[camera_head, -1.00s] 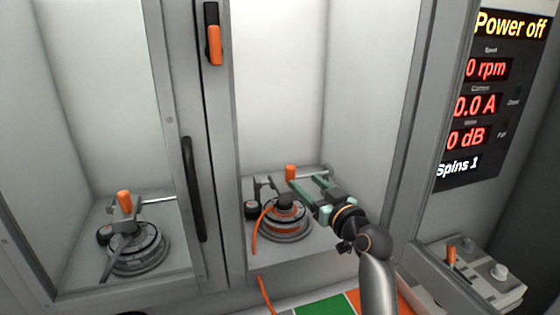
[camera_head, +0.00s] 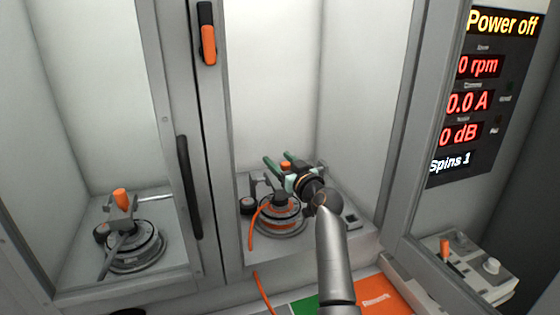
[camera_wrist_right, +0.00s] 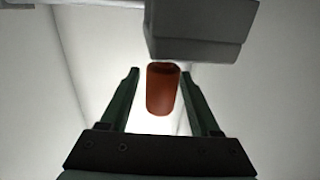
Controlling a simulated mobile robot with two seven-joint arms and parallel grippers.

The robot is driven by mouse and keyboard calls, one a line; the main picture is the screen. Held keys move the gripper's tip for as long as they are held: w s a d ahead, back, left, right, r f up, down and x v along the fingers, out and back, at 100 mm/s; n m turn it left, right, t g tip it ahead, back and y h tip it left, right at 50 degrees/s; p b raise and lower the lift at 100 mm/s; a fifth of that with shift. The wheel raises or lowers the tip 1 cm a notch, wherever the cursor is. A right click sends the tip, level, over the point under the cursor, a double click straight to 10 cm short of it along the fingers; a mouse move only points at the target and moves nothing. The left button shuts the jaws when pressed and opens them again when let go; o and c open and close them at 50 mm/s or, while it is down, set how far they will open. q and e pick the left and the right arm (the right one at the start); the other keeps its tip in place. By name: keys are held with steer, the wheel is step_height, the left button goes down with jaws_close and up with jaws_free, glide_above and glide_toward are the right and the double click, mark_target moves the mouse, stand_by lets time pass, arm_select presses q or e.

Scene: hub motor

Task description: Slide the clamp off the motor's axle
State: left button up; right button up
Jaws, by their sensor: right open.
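The motor (camera_head: 283,216) is a round grey and orange hub on the floor of the right-hand chamber. The clamp has an upright orange handle (camera_head: 286,164); my arm and gripper hide much of its body in the head view. My right gripper (camera_head: 289,160) is open above the motor, with its green fingers on either side of the handle. In the right wrist view the orange handle (camera_wrist_right: 162,92) stands between the two open fingers, with a gap on each side. A grey block (camera_wrist_right: 200,30) adjoins it. The axle is hidden. My left gripper is not in view.
A second motor (camera_head: 136,248) with an orange-handled clamp (camera_head: 121,200) stands in the left chamber. A frame post with a black handle (camera_head: 190,187) separates the chambers. An orange cable (camera_head: 252,228) hangs at the front. The display (camera_head: 487,95) reads "Power off". A control box (camera_head: 468,268) stands right.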

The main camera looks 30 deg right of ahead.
steer(key=shift+c, duration=0.3)
jaws_close()
stand_by(1.1)
